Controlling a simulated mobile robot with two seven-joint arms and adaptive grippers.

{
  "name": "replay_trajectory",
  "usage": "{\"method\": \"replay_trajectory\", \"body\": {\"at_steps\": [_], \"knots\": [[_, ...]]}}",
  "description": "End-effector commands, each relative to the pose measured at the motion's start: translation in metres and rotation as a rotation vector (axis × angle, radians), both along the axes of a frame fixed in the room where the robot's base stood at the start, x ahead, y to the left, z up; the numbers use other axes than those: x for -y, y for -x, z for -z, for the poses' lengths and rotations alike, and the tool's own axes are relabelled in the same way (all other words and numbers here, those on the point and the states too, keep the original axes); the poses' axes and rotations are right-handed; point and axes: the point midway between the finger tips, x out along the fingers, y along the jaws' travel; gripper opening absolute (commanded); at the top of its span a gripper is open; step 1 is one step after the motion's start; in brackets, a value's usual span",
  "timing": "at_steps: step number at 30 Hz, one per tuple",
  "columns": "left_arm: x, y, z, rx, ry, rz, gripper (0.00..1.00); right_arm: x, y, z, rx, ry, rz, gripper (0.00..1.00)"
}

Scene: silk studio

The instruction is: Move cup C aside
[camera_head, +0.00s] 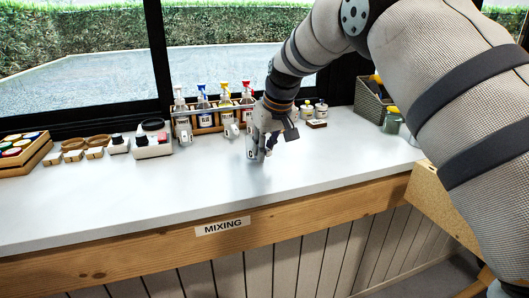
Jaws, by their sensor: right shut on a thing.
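My right gripper (262,150) reaches down from above onto the white counter (180,192), in front of the row of bottles. It is shut on a small pale cup (251,154) marked with a letter that looks like C. The gripper fingers hide part of the cup. The cup is at or just above the counter top; I cannot tell whether it touches. My left gripper is not in view.
A wooden rack of bottles (205,125) stands close behind the gripper. A scale (152,143) and a wooden tray (22,155) are left. The front counter is clear.

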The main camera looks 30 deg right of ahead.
Motion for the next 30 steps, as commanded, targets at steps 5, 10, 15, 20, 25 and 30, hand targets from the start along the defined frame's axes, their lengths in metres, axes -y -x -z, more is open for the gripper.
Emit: {"method": "replay_trajectory", "body": {"at_steps": [5, 10, 15, 20, 25, 30], "knots": [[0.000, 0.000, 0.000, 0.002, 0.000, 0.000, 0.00, 0.000, 0.000, -0.001, 0.002, 0.000, 0.000, 0.00], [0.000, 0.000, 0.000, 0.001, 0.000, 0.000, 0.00, 0.000, 0.000, 0.001, 0.001, 0.000, 0.000, 0.00], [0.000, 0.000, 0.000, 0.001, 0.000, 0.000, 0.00, 0.000, 0.000, 0.005, 0.001, 0.000, 0.000, 0.00], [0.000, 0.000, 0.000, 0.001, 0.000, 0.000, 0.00, 0.000, 0.000, 0.008, 0.001, 0.000, 0.000, 0.00], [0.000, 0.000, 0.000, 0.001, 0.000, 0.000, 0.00, 0.000, 0.000, 0.012, 0.000, 0.000, 0.000, 0.00], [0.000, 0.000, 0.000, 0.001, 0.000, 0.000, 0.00, 0.000, 0.000, 0.011, 0.000, 0.000, 0.000, 0.35]]}}
